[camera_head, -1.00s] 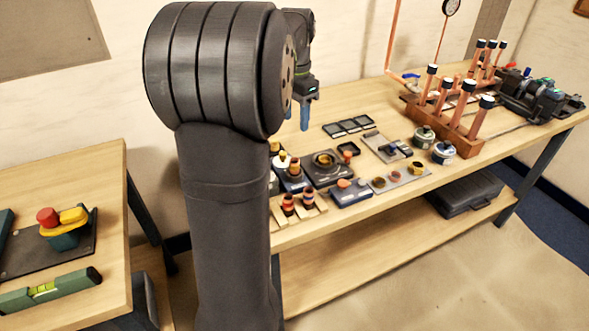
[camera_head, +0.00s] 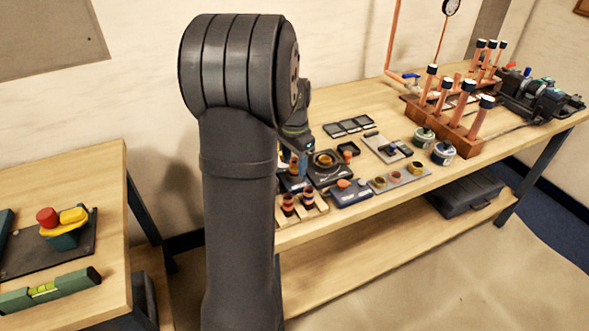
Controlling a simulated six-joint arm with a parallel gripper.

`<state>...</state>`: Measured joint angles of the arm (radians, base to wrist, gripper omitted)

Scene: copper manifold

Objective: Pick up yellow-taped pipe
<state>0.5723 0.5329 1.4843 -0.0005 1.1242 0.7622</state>
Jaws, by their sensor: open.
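My gripper (camera_head: 299,167) is low over the left end of the long bench, among the small fittings, and is partly hidden by my own arm. Its blue fingers point down and look empty. I cannot make out for certain a yellow-taped pipe; the spot around the fingers is mostly covered. Two short copper pieces with dark bands (camera_head: 308,197) stand upright on a light wooden holder just in front of the gripper. Several tall copper pipes with dark tops (camera_head: 432,82) stand in a wooden rack (camera_head: 461,138) farther right, well away from the gripper.
A dark block with a round fitting (camera_head: 324,163) sits right of the gripper. A blue tray (camera_head: 351,192), a grey plate (camera_head: 402,178) and two tins (camera_head: 443,152) lie farther right.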

